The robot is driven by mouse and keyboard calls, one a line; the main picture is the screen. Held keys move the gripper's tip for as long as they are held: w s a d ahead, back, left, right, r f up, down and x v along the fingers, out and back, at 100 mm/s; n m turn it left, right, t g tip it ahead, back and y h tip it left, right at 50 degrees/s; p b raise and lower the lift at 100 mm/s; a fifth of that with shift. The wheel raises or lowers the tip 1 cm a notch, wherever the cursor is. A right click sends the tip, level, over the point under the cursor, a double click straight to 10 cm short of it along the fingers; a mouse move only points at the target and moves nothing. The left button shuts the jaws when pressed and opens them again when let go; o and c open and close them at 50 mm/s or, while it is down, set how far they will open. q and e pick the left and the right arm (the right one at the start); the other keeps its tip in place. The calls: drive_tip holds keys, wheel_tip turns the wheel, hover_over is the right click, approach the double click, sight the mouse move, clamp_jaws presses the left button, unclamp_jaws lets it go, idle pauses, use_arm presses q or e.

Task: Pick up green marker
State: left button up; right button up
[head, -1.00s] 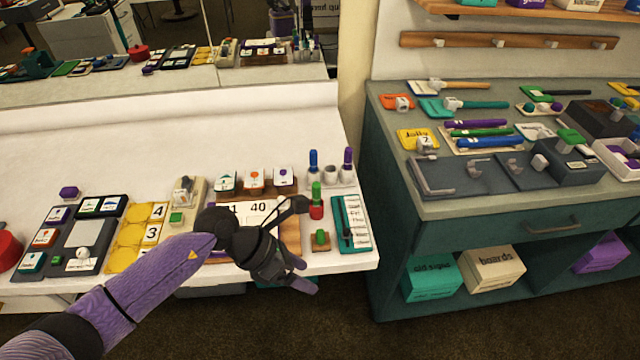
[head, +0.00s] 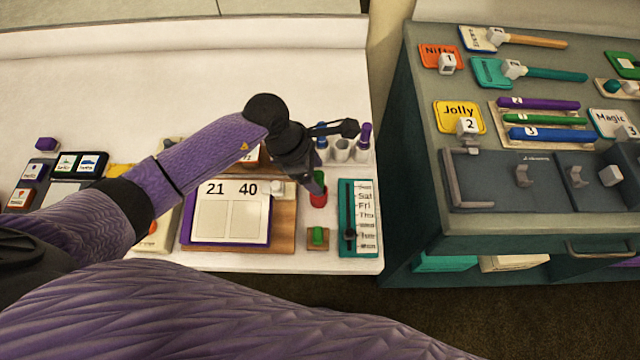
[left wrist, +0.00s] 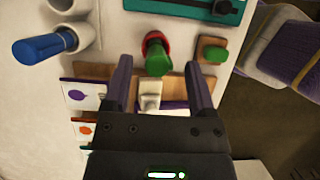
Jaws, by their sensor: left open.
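The green marker (left wrist: 157,60) stands in a red holder (left wrist: 153,40) in the left wrist view, seen nearly end-on from above. In the head view the red holder (head: 318,200) shows on the white table, and my gripper hides most or all of the marker. My left gripper (head: 314,182) is over the holder. In the left wrist view its open fingers (left wrist: 158,70) point toward the marker, which appears between the tips. Nothing is held, and the remaining distance is hard to judge. My right gripper is in neither current view.
Blue and purple markers (head: 364,135) stand in white cups behind the holder. A green knob on a wooden block (head: 318,237) is in front, a teal day chart (head: 358,220) right, a number board (head: 228,212) left. Another green stick (head: 545,119) lies on the cabinet.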

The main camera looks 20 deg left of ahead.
sight(324, 185)
use_arm(q)
drive_tip(key=b+x, duration=0.1)
drive_tip(key=x, duration=0.3)
drive_tip(key=shift+w+f, duration=0.15)
drive_tip(key=shift+f, duration=0.05)
clamp_jaws()
